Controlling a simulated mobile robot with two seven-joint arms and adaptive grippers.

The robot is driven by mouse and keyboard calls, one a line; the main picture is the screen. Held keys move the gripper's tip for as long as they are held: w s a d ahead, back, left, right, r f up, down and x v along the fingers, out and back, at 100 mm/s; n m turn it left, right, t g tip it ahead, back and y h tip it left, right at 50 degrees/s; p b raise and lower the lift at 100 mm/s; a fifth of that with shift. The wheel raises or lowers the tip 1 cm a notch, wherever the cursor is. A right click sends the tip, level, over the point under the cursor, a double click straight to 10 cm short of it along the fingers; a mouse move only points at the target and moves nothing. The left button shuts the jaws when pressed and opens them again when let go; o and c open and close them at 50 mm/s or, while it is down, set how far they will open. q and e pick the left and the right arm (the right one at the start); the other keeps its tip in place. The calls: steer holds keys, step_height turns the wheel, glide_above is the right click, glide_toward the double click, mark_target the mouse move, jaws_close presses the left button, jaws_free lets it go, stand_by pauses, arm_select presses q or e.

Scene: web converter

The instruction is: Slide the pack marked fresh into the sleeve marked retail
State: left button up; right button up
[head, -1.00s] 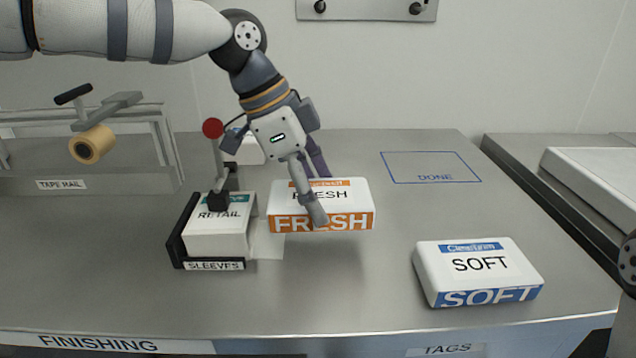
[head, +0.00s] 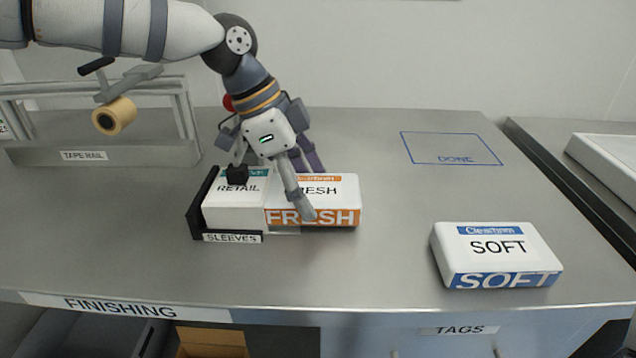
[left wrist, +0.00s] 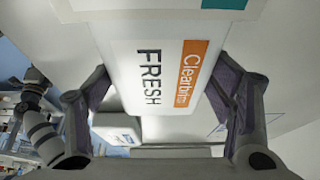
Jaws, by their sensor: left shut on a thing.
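The FRESH pack (head: 335,217), white with an orange band, lies at the right end of the white RETAIL sleeve (head: 235,212). Its left end meets the sleeve's open end; the gripper hides part of the join, so I cannot tell how far inside it is. My left gripper (head: 308,194) is shut on the pack, one finger across its front face and one behind. In the left wrist view the FRESH pack (left wrist: 165,75) sits between both fingers. The sleeve stands in the black holder labelled SLEEVES (head: 197,205). My right gripper is not in view.
A white and blue SOFT pack (head: 497,252) lies at the right front. The blue DONE outline (head: 452,148) at the back right is empty. The tape rail (head: 100,152) with a tape roll (head: 114,116) stands at the left back. The middle front of the table is clear.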

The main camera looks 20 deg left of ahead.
arm_select(q)
steer(key=shift+s+a, duration=0.1)
steer(key=shift+a, duration=0.2)
steer(key=o, duration=1.5)
steer(key=v, duration=1.2)
